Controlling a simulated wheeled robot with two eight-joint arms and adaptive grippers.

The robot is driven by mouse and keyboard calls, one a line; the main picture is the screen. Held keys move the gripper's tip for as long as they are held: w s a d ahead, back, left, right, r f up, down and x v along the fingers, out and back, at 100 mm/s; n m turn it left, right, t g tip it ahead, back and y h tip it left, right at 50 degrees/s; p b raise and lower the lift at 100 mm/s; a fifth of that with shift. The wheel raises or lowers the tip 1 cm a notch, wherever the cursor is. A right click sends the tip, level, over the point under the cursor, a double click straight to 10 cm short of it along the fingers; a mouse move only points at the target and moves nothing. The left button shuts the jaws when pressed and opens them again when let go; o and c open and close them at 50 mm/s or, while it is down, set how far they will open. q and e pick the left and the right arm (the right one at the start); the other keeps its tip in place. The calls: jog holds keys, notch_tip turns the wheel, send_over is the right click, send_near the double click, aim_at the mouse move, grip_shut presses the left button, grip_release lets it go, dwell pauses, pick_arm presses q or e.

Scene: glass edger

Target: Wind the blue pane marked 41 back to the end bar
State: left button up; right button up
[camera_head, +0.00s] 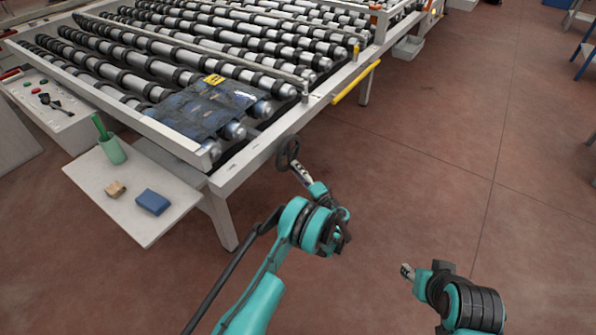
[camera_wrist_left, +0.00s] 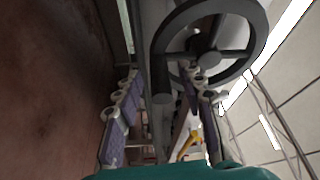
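The blue pane (camera_head: 190,110) lies flat on the rollers at the near corner of the bed, with a yellow tag (camera_head: 214,80) on its far edge; its number is unreadable. A long pale bar (camera_head: 120,98) runs along the bed's left side, close to the pane. A dark handwheel (camera_head: 288,152) sits off the frame's near corner; it fills the top of the left wrist view (camera_wrist_left: 208,45). My left gripper (camera_head: 302,172) is at the wheel, its fingers apart in the wrist view (camera_wrist_left: 160,105), with a dark round-ended handle (camera_wrist_left: 163,103) between them. My right gripper (camera_head: 406,271) is over the floor, away from everything.
A pale side shelf (camera_head: 135,220) holds a green cup (camera_head: 112,150), a tan block (camera_head: 115,189) and a blue block (camera_head: 153,202). A control panel (camera_head: 45,105) stands at left. A yellow bar (camera_head: 356,83) runs along the frame.

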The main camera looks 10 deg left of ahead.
pick_arm(q)
jog(key=v, duration=1.1)
jog(key=shift+s+d, duration=0.2)
jog(key=shift+s, duration=0.05)
dwell(0.5)
